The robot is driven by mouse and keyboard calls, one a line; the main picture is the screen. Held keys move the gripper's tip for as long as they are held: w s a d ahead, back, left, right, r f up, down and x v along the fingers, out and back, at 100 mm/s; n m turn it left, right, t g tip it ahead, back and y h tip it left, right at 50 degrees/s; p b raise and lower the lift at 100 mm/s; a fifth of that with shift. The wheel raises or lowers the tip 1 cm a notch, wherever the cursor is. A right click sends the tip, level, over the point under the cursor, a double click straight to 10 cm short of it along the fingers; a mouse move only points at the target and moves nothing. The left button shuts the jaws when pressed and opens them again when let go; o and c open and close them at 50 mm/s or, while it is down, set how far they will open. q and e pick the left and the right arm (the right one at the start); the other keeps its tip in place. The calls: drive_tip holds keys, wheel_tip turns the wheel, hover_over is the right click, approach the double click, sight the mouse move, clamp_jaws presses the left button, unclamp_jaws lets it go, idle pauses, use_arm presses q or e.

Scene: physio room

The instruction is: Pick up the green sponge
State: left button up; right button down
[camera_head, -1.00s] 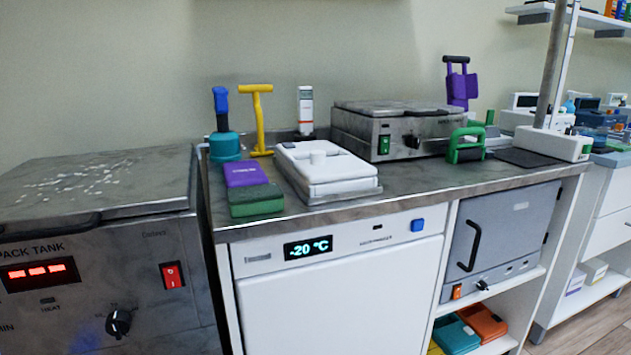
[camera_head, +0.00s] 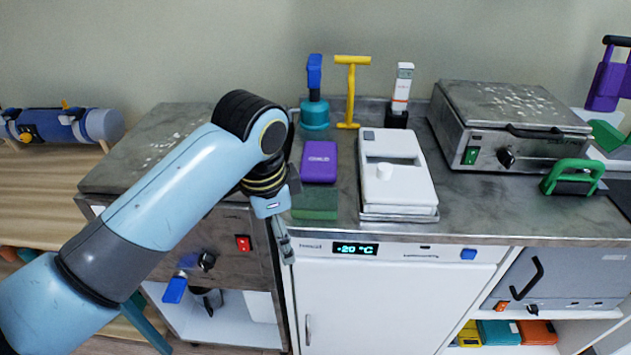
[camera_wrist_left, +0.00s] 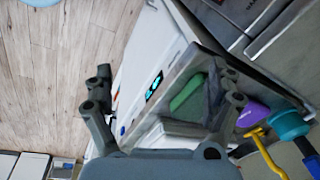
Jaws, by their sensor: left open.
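The green sponge (camera_head: 316,204) lies flat near the front edge of the metal counter (camera_head: 480,222), just in front of the purple box (camera_head: 319,162). My left gripper (camera_head: 284,240) is just left of the sponge in the head view, at the counter's front edge, pointing down. In the left wrist view the sponge (camera_wrist_left: 186,92) shows between the two spread fingers of my left gripper (camera_wrist_left: 163,80), nearer the right one, with nothing held. The right finger covers part of the counter beside the sponge. My right gripper is not in view.
A white lidded device (camera_head: 397,175) on a tray stands right of the sponge. A teal-based tool (camera_head: 314,114), a yellow T-handle (camera_head: 352,92) and a white-orange device (camera_head: 402,88) stand behind. A metal tank (camera_head: 165,150) is left. Bare counter lies between the white device and the hotplate (camera_head: 510,115).

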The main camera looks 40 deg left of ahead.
use_arm(q)
drive_tip(key=w+a+r+m+g, duration=0.15)
drive_tip(key=w+r+m, duration=0.4)
drive_tip(key=w, duration=0.65)
hover_over(313, 197)
drive_tip(key=f, duration=0.4)
drive_tip(key=shift+s+a+h, duration=0.1)
drive_tip(key=shift+s+h, duration=0.2)
drive_tip(key=f, duration=0.5)
drive_tip(key=shift+w+f, duration=0.25)
drive_tip(key=shift+w, duration=0.05)
drive_tip(key=c, duration=0.8)
